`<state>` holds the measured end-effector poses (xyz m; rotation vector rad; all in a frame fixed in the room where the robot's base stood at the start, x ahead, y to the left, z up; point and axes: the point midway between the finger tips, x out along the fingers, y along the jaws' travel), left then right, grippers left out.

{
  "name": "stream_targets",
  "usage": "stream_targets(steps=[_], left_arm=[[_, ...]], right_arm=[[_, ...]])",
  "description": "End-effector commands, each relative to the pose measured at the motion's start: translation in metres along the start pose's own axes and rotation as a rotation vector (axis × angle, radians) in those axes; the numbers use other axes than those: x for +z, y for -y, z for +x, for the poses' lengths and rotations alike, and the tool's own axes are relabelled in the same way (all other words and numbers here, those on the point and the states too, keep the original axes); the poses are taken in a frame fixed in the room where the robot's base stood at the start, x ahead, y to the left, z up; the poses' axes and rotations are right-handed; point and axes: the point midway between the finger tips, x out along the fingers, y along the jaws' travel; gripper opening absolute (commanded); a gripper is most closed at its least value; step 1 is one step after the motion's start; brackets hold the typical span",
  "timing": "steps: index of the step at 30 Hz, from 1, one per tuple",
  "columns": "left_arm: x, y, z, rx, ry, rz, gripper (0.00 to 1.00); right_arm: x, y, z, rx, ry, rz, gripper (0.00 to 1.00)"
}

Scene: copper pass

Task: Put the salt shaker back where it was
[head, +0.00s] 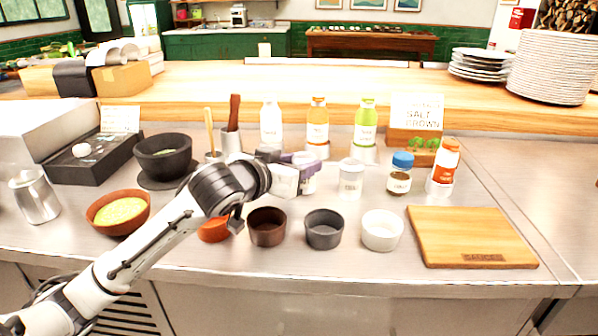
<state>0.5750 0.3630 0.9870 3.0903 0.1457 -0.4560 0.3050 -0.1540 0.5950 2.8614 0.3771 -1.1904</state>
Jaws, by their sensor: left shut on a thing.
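My left gripper (300,166) reaches in from the left over the middle of the steel counter. It is shut on a small pale shaker (308,181) with purple at its top, which I take as the salt shaker. Its label is too small to read, and the gripper hides its left part. I cannot tell whether its base touches the counter. A white-topped clear jar (350,180) with pale contents stands apart to its right. My right gripper is not in view.
Dark brown (267,229), grey (324,231) and white (382,232) bowls line the front, beside a cutting board (470,238). Tall bottles (318,124) stand behind.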

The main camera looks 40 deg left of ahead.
Motion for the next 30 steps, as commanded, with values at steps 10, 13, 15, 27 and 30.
stream_targets(steps=[10, 13, 15, 27, 30], left_arm=[[0.011, 0.000, 0.003, 0.000, 0.000, 0.000, 0.53], [0.011, 0.000, 0.003, 0.000, 0.000, 0.000, 0.60], [0.011, 0.000, 0.003, 0.000, 0.000, 0.000, 0.60], [0.012, -0.001, -0.022, 0.002, 0.001, 0.000, 0.60], [0.012, -0.001, -0.045, 0.002, 0.001, 0.001, 0.60]], right_arm=[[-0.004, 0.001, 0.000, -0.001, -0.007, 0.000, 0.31], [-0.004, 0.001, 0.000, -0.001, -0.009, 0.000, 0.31], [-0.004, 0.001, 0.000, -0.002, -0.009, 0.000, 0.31], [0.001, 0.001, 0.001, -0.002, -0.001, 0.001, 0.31], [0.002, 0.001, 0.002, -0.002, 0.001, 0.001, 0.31]])
